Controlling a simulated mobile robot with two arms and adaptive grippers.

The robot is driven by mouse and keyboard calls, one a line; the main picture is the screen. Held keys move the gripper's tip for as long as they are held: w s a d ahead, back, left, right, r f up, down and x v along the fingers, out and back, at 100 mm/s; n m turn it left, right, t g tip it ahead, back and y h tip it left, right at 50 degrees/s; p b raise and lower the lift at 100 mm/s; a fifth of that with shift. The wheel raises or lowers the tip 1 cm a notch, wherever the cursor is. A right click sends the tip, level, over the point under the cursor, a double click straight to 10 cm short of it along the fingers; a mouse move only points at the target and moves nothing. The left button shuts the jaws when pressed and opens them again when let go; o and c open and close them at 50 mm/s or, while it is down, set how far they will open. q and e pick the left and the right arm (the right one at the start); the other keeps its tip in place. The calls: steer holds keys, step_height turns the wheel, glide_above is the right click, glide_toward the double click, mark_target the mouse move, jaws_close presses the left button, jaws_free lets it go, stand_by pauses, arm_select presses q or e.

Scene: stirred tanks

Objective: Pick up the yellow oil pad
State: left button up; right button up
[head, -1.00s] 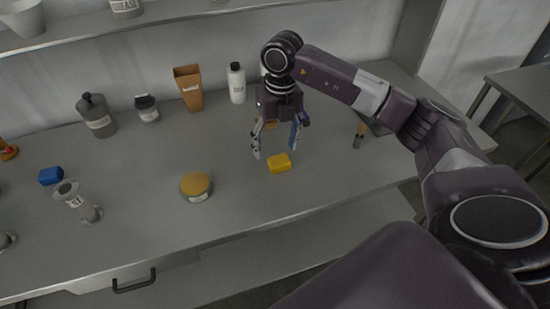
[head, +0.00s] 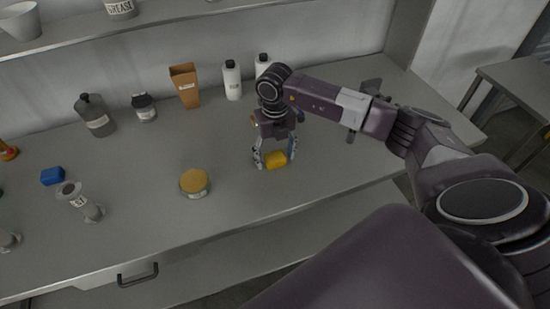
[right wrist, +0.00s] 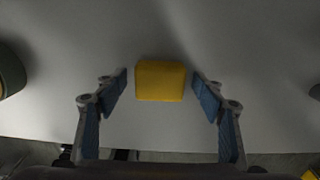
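The yellow oil pad (head: 276,160) is a small block lying on the grey bench. My right gripper (head: 275,163) is low over the bench with a finger on each side of the pad. In the right wrist view the pad (right wrist: 160,81) sits between the open fingertips (right wrist: 160,82), with a gap on both sides. The gripper is open and does not hold the pad. My left gripper is not in view.
A round tin with a yellow top (head: 194,183) stands left of the pad. White bottles (head: 232,80) and a brown container (head: 186,86) stand at the back. The bench front between tin and pad is clear.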

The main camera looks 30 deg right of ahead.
steer(key=c, duration=0.9)
steer(key=shift+r, duration=0.1)
steer(key=shift+w+r, duration=0.1)
steer(key=shift+r, duration=0.45)
step_height(320, 180, up, 13)
steer(key=b, duration=0.4)
step_height(320, 180, up, 5)
glide_above(274, 155)
steer(key=shift+s+r+p, duration=0.25)
steer(key=shift+r+p, duration=0.1)
steer(key=shift+r, duration=0.1)
